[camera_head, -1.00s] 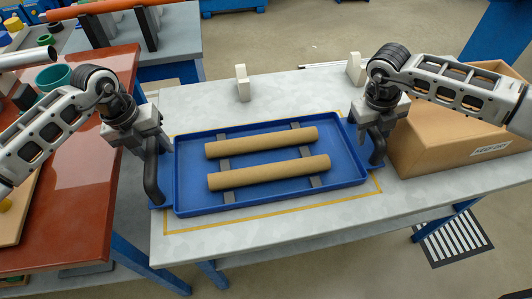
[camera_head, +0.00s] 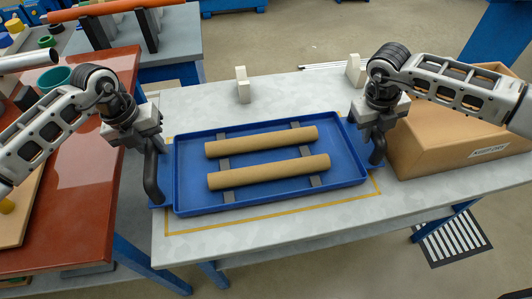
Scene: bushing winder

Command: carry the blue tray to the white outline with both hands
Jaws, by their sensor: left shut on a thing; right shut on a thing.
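The blue tray (camera_head: 270,198) is over the grey table (camera_head: 300,222), within a yellow outline (camera_head: 205,231). I cannot tell whether it touches the tabletop. Two tan tubes (camera_head: 262,142) (camera_head: 268,172) lie across dark supports in it. My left gripper (camera_head: 152,146) is shut on the dark upright handle (camera_head: 152,178) at the tray's left end. My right gripper (camera_head: 376,124) is shut on the handle (camera_head: 377,148) at the right end; its fingers partly hide the handle top. I see no white outline in this view.
A cardboard box (camera_head: 440,135) stands on the table close to the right gripper. Two small white blocks (camera_head: 242,85) (camera_head: 355,70) stand near the back edge. A red-brown table (camera_head: 75,215) adjoins at left. A striped floor grate (camera_head: 452,240) lies at right.

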